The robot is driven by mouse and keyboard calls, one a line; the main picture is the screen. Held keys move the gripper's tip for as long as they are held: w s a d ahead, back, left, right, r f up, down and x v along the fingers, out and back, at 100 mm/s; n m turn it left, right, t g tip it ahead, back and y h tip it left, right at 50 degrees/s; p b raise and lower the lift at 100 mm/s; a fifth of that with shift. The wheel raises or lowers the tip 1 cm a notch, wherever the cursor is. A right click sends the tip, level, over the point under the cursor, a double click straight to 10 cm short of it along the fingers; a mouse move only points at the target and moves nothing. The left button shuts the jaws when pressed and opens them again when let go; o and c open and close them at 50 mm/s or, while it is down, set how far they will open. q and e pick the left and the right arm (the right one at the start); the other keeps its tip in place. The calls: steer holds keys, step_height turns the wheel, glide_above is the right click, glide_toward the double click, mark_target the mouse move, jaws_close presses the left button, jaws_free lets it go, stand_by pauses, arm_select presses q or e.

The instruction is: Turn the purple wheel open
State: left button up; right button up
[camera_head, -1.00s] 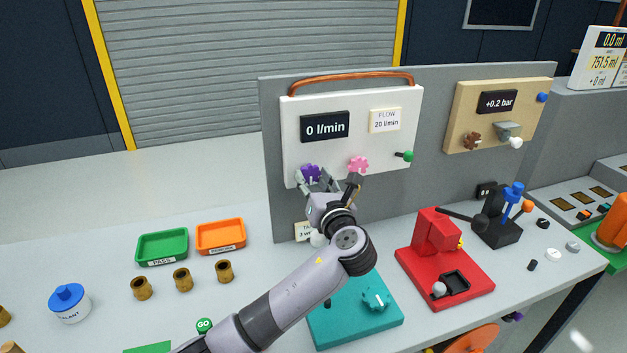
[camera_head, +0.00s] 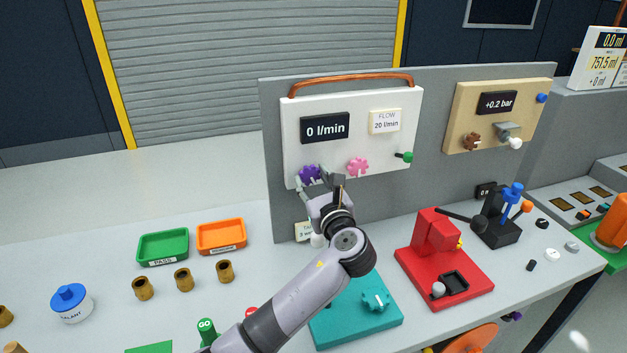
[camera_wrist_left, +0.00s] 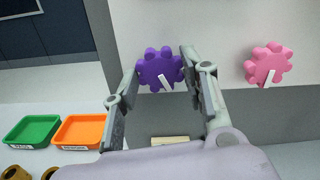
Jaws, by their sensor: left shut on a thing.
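The purple wheel (camera_head: 309,174) is a lobed knob low on the left of the white panel (camera_head: 350,130). In the left wrist view the purple wheel (camera_wrist_left: 160,69) has a white pointer mark slanting down and right. My left gripper (camera_head: 314,180) reaches up to the wheel from below. In the left wrist view, the fingers of my left gripper (camera_wrist_left: 162,62) are on either side of the wheel, shut on it. The black display (camera_head: 325,127) reads 0 l/min. My right gripper is not in view.
A pink wheel (camera_head: 357,166) is close on the right, with a green-tipped lever (camera_head: 407,157) beyond it. A copper pipe (camera_head: 350,80) arches over the panel. Below are a teal box (camera_head: 385,325) and a red device (camera_head: 440,255). Green (camera_head: 163,246) and orange trays (camera_head: 221,236) lie left.

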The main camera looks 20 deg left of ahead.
arm_select(q)
steer(key=n, duration=0.3)
steer(key=shift+f, duration=0.1)
steer(key=n+b, duration=0.1)
steer(key=n, duration=0.2)
steer(key=shift+n+b, duration=0.3)
steer(key=shift+b, duration=0.1)
steer(key=n+b, duration=0.2)
steer(key=n, duration=0.2)
steer(key=shift+f+n, duration=0.1)
steer(key=shift+n, duration=0.2)
steer(key=shift+n+b, duration=0.7)
steer(key=shift+n, duration=0.1)
steer(key=o, duration=1.2)
steer(key=shift+c, duration=0.2)
steer(key=shift+r, duration=0.2)
